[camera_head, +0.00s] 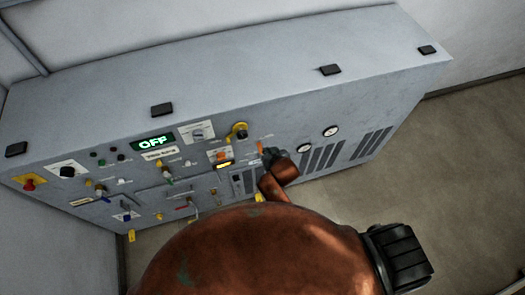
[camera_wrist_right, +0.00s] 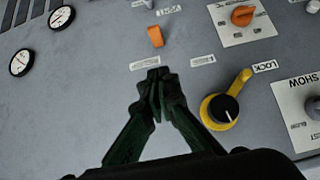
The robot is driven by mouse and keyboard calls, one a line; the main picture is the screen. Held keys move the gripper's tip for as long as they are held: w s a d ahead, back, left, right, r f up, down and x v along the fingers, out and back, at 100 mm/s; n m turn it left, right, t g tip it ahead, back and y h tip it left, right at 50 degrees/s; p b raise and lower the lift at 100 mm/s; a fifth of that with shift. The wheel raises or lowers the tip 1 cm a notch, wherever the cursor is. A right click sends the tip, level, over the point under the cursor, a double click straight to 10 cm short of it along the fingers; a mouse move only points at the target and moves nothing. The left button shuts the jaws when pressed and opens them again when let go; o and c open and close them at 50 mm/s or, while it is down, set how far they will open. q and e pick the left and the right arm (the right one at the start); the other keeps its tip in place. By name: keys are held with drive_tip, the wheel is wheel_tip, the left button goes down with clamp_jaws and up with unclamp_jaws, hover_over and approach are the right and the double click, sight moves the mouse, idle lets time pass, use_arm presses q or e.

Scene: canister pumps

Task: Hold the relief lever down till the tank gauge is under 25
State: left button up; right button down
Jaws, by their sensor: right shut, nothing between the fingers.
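A small orange lever (camera_head: 260,147), likely the relief lever, sticks out from the front of the grey console. It also shows in the right wrist view (camera_wrist_right: 155,37). My right gripper (camera_head: 271,155) is beside it at the panel. In the right wrist view its fingertips (camera_wrist_right: 154,76) are shut together and empty, with a gap and a small label between them and the lever. Two round white gauges (camera_head: 330,131) (camera_head: 303,149) sit to the right; their readings are too small to tell, and I cannot tell which is the tank gauge. My left gripper is not in view.
A yellow ring knob marked LOCK (camera_wrist_right: 221,111) and an orange rotary knob (camera_wrist_right: 242,15) are near the gripper. The console (camera_head: 250,80) also carries a green OFF display (camera_head: 153,142), a red button (camera_head: 29,184) and several valves. Open floor (camera_head: 460,160) lies at the right.

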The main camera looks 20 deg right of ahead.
hover_over(261, 149)
drive_tip(key=s, duration=0.3)
wheel_tip(261, 149, down, 6)
wheel_tip(261, 149, down, 3)
drive_tip(key=shift+w+f+p, duration=0.1)
drive_tip(key=shift+p, duration=0.35)
drive_tip(key=shift+f, duration=0.65)
